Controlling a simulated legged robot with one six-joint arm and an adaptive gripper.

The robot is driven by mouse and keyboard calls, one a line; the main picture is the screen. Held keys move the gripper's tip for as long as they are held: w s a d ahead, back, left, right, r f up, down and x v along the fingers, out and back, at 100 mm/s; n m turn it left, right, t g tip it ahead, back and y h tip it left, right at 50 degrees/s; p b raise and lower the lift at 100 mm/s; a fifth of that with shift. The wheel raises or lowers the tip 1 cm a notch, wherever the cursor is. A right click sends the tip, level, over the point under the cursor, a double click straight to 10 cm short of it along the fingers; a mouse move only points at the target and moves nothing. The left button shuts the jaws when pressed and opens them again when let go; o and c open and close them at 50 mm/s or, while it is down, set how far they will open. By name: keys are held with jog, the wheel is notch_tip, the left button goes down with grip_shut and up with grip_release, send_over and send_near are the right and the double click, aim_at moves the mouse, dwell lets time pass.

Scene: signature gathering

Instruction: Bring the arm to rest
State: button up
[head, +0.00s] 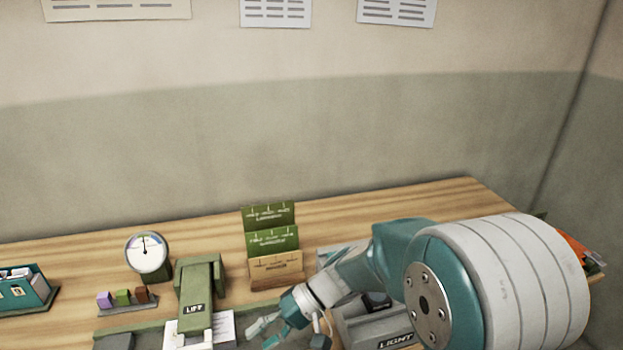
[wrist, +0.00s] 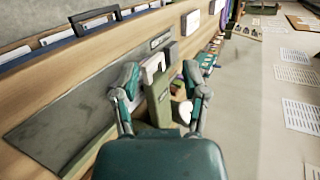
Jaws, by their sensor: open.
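My gripper (head: 264,332) is at the lower middle of the head view, its fingers apart, pointing left. It is over the desk, to the right of a green device marked LIFT (head: 197,282). In the wrist view my gripper (wrist: 160,82) shows two spread teal and grey fingers with nothing held between them. A green upright piece (wrist: 160,104) shows beyond the gap between the fingers; I cannot tell whether either finger touches it. My arm reaches in from the right of the head view and hides part of the desk.
A wooden desk (head: 350,216) runs along the wall. On it stand a round dial (head: 147,252), small coloured blocks (head: 124,297), a green card rack (head: 270,242), a teal box (head: 33,290) and a grey box marked LIGHT (head: 385,333). Bare desktop shows along the back.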

jog(key=s+d+r+m+t+h, duration=0.1)
jog(key=s+d+r+t+h, duration=0.2)
jog(key=d, duration=0.5)
jog(key=s+d+r+m+t+h, duration=0.1)
jog(key=s+d+r+t+h, duration=0.2)
jog(key=d, duration=0.5)
jog(key=s+d+r+m+t+h, duration=0.1)
jog(key=s+d+r+t+h, duration=0.3)
jog(key=d, duration=0.4)
jog(key=shift+r+t+h, duration=0.4)
jog(key=shift+t+h, duration=0.1)
jog(key=shift+a, duration=0.1)
